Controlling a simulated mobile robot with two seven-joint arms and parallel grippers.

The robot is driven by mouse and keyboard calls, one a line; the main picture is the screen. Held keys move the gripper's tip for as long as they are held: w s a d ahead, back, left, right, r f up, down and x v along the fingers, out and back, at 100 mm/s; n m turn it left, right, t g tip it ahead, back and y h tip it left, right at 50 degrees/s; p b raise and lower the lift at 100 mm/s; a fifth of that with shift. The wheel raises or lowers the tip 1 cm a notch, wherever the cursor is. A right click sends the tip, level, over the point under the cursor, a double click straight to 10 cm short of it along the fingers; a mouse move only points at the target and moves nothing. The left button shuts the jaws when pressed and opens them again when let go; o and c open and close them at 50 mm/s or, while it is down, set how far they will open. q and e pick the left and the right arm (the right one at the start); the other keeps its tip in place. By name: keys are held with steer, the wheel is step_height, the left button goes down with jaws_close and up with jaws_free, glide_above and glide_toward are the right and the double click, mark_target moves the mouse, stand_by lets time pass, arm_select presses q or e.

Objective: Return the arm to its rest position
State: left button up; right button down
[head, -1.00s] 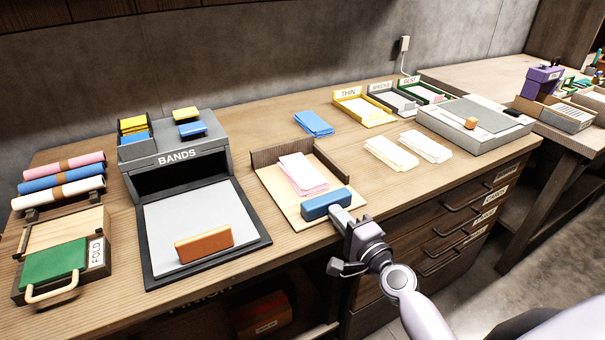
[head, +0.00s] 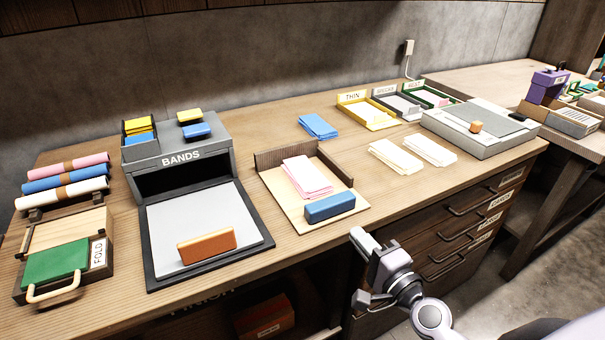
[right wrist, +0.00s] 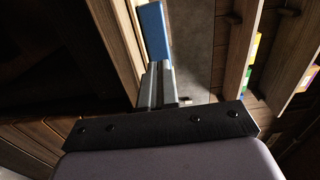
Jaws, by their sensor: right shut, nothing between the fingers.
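My right gripper (head: 362,240) is in front of the bench's front edge in the head view, shut and empty. It is apart from the blue block (head: 330,207), which sits at the front of the wooden tray (head: 295,213) holding pink sheets (head: 307,177). In the right wrist view the gripper's fingers (right wrist: 157,70) show together, with the blue block (right wrist: 154,32) beyond their tips. My left gripper does not show.
The wooden bench (head: 225,283) carries the BANDS box (head: 180,158), an orange block (head: 207,245), the green FOLD press (head: 55,265) and cream sheets (head: 396,156). Drawers (head: 445,240) lie below the bench top, close to my right gripper. Open floor shows at the lower right.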

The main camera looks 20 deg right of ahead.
arm_select(q)
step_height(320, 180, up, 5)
steer(key=p, duration=0.5)
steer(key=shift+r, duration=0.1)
arm_select(e)
steer(key=s+a+f+n+g, duration=0.3)
steer(key=s+f+n, duration=0.3)
steer(key=n, duration=0.3)
steer(key=s+a+f+n+g, duration=0.4)
steer(key=s+a+f+n, duration=0.1)
steer(key=s+n, duration=0.4)
steer(key=shift+s+a+f+n+g+y, duration=0.35)
steer(key=shift+f+n, duration=0.2)
steer(key=shift+n, duration=0.15)
steer(key=shift+w, duration=0.1)
steer(key=m+t+b, duration=0.8)
steer(key=m, duration=1.2)
glide_toward(333, 211)
steer(key=shift+n, duration=0.3)
steer(key=w, duration=0.5)
steer(key=shift+w+a+r+p, duration=0.1)
steer(key=shift+a+r+p, duration=0.1)
steer(key=shift+a+p, duration=0.2)
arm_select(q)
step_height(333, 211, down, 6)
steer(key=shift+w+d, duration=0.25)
arm_select(e)
steer(key=shift+w+a, duration=0.1)
steer(key=shift+w, duration=0.65)
